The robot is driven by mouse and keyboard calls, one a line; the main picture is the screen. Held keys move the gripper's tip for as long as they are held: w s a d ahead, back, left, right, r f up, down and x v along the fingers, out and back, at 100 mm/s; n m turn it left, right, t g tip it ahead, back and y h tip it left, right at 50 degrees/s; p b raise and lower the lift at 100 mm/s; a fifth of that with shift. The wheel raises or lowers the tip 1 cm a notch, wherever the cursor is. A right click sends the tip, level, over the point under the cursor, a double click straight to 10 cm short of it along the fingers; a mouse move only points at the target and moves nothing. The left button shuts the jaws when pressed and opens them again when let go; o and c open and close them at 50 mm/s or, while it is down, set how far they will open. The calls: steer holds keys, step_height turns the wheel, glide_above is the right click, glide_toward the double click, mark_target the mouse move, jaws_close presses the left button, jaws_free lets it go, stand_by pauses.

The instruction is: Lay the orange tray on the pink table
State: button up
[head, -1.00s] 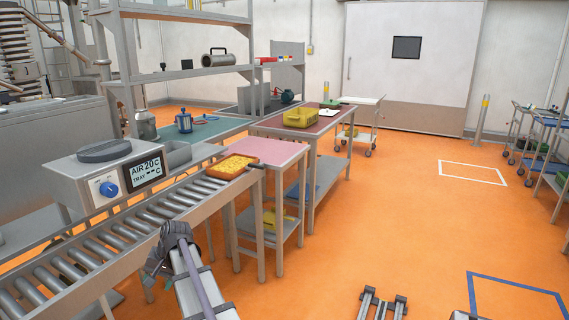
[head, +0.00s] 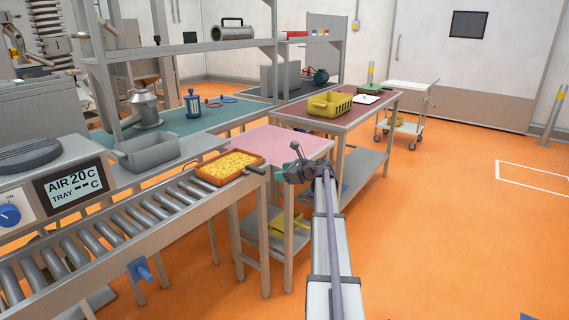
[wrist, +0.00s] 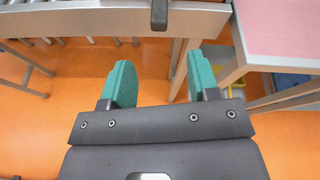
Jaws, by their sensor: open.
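The orange tray (head: 206,176), filled with yellow pieces, sits at the right end of the roller conveyor. Its dark handle (head: 257,170) sticks out toward my gripper and shows at the top of the wrist view (wrist: 159,14). The pink table (head: 285,142) stands just beyond the conveyor's end, its top bare. It shows at the upper right of the wrist view (wrist: 280,25). My gripper (head: 296,168) is at the pink table's front right corner, to the right of the handle. In the wrist view its green fingers (wrist: 160,85) are apart and empty, with the handle ahead of them.
The roller conveyor (head: 130,222) runs along the left. A dark red table (head: 345,118) with a yellow crate (head: 330,104) stands behind the pink one. Orange floor is clear at the right.

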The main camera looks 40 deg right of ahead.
mark_target(261, 170)
steer(key=w+a+f+b, duration=0.1)
steer(key=w, duration=0.3)
steer(key=w+a+f+m+b, duration=0.1)
steer(key=w, duration=0.3)
steer(key=w+a+f+m+b, duration=0.1)
steer(key=w+b, duration=0.1)
steer(key=w, duration=0.3)
steer(key=shift+w+a+f, duration=0.1)
steer(key=shift+a+f, duration=0.1)
steer(key=shift+c, duration=0.4)
steer(key=c, duration=0.6)
steer(key=shift+o, duration=0.2)
jaws_close()
steer(key=shift+r, duration=0.1)
